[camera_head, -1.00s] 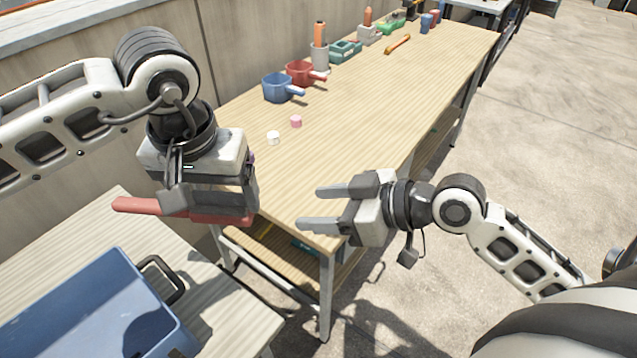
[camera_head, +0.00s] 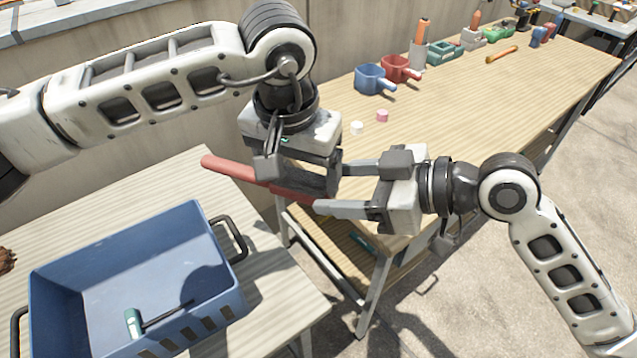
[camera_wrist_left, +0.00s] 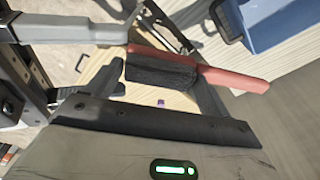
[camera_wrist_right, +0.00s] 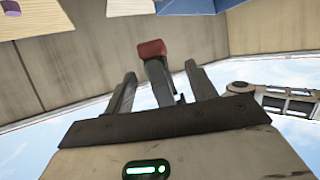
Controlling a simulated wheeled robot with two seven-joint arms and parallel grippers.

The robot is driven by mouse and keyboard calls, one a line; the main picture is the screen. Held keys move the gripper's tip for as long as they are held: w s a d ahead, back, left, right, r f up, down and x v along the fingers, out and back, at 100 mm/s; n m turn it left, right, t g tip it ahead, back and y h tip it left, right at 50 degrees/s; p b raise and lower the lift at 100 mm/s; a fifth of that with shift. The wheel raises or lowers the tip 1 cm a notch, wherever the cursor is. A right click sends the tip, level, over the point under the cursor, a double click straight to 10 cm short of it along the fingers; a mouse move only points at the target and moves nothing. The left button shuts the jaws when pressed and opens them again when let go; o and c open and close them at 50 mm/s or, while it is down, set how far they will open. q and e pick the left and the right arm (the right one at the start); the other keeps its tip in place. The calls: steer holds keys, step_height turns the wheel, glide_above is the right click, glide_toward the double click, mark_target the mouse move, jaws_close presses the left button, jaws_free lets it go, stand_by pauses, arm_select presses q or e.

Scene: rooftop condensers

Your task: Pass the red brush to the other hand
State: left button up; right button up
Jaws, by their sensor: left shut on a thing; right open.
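The red brush (camera_head: 233,171) is held by my left gripper (camera_head: 297,178) above the gap between the two tables, with its red handle reaching left. In the left wrist view the red handle (camera_wrist_left: 232,79) and dark bristles (camera_wrist_left: 160,70) show between the fingers. My right gripper (camera_head: 335,188) is open, its fingers pointing left at the brush's right end. In the right wrist view the red end of the brush (camera_wrist_right: 152,48) shows between the fingers, near their tips; whether they touch it I cannot tell.
A blue crate (camera_head: 215,225) with a teal-handled tool (camera_head: 133,322) inside stands on the near-left table. The long wooden table (camera_head: 455,105) bears a blue pot (camera_head: 371,79), a red pot (camera_head: 399,68), small white and pink pieces, and several items farther back.

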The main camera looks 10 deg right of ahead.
mark_target(317, 183)
steer(key=shift+x, duration=2.1)
steer(key=shift+r, duration=0.1)
steer(key=c, duration=1.1)
arm_select(q)
steer(key=o, duration=0.9)
arm_select(e)
steer(key=shift+a, duration=0.1)
arm_select(q)
steer(key=shift+d, duration=0.1)
steer(key=r, duration=0.4)
steer(key=s+r, duration=0.1)
steer(key=r, duration=0.3)
steer(key=a+r, duration=0.1)
steer(key=r, duration=0.3)
steer(key=shift+s+a, duration=0.1)
steer(key=shift+s, duration=0.1)
